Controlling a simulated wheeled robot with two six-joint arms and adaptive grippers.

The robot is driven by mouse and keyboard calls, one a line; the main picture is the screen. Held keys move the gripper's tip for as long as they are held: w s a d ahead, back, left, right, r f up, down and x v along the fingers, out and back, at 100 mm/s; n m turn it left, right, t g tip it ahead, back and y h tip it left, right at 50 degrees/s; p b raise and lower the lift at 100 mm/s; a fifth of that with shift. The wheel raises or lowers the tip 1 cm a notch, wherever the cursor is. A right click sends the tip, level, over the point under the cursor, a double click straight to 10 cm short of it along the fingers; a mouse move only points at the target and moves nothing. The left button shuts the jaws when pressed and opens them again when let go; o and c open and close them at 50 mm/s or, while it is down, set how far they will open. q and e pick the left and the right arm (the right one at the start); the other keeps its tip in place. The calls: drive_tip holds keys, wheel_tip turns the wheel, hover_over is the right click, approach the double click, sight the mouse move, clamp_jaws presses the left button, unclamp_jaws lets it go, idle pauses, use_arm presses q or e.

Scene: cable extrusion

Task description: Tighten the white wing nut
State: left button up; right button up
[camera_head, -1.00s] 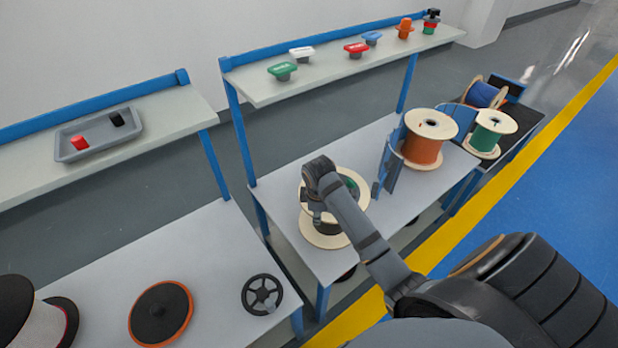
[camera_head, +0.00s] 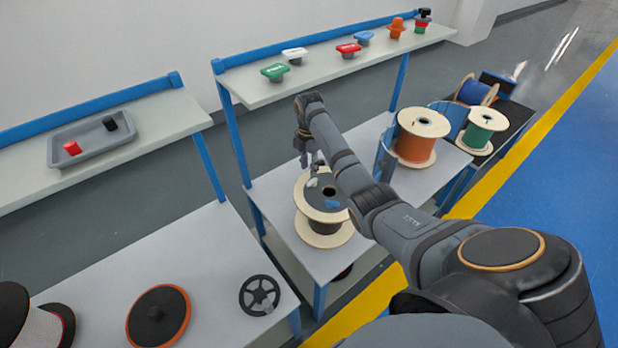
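A small whitish piece that looks like the white wing nut (camera_head: 311,183) sits on top of the dark-cored wooden spool (camera_head: 323,236) on the middle bench. A blue piece (camera_head: 333,204) sits beside it on the spool's dark top plate, near the centre hole. My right gripper (camera_head: 311,160) hangs above the far left side of the spool, pointing down, just above the whitish piece and apart from it. Its fingers look spread with nothing between them, though they are small. My forearm covers the right part of the spool top. My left gripper is out of view.
An upper shelf (camera_head: 320,78) holds green, white, red, blue and orange handled pieces. An orange spool (camera_head: 418,138) and a green spool (camera_head: 481,130) stand to the right. A black handwheel (camera_head: 259,296) and a round disc (camera_head: 158,315) lie on the left bench.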

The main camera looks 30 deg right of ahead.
sight(309, 181)
wheel_tip(309, 181, down, 6)
drive_tip(key=shift+f, duration=0.2)
clamp_jaws()
